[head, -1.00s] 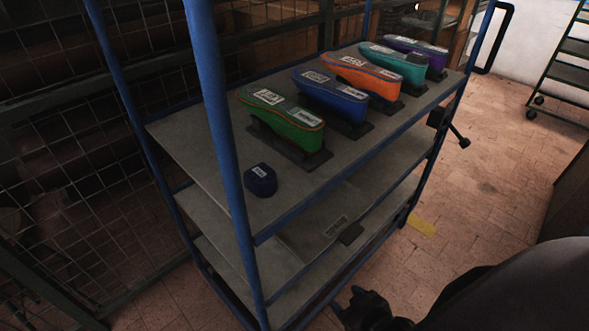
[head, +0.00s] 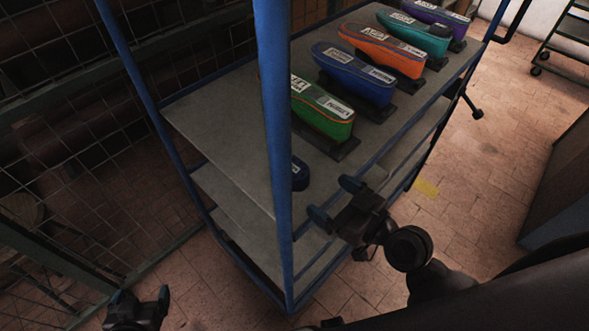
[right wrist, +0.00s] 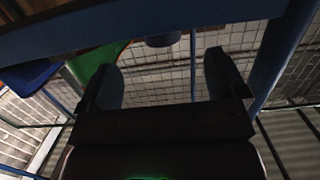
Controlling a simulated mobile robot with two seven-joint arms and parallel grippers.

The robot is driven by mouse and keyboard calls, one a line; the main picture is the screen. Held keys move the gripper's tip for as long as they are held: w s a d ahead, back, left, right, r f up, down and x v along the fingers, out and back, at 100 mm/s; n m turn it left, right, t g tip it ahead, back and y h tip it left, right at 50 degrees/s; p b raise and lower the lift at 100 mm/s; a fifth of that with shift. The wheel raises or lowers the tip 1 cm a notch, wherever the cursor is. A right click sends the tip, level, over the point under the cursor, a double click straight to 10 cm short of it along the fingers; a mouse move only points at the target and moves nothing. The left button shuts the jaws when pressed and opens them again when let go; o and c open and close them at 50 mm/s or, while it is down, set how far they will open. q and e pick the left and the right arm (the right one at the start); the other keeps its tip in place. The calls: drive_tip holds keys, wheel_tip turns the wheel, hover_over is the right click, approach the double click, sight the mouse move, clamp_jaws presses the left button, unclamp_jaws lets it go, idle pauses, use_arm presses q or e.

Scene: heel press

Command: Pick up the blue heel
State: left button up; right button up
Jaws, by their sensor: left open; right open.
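The blue heel (head: 300,174) is a small dark blue block on the top shelf of the cart, near its front corner. In the head view the blue cart post hides part of it. My right gripper (head: 334,200) is open and empty, just in front of the shelf edge, close to the heel but apart from it. In the right wrist view a small dark blue piece, seemingly the heel (right wrist: 160,41), shows at the top between the open fingers (right wrist: 163,75). My left gripper (head: 140,296) is low at the bottom left, away from the cart.
The cart's top shelf (head: 215,120) also carries several shoe-shaped forms: green (head: 318,112), blue (head: 352,77), orange (head: 382,52), teal (head: 413,36) and purple (head: 440,14). A blue post (head: 273,130) stands beside the heel. Mesh fencing is on the left.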

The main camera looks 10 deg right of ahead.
sight(295, 174)
drive_tip(key=x, duration=0.3)
drive_tip(key=shift+w+a+r, duration=0.1)
drive_tip(key=shift+w+a, duration=0.05)
drive_tip(key=shift+w, duration=0.05)
drive_tip(key=shift+w+a+p, duration=0.35)
drive_tip(key=shift+w, duration=0.15)
drive_tip(key=shift+w+a, duration=0.25)
drive_tip(key=shift+w, duration=0.1)
drive_tip(key=p+x, duration=0.1)
drive_tip(key=x, duration=0.3)
drive_tip(key=shift+w+a, duration=0.15)
drive_tip(key=shift+w, duration=0.15)
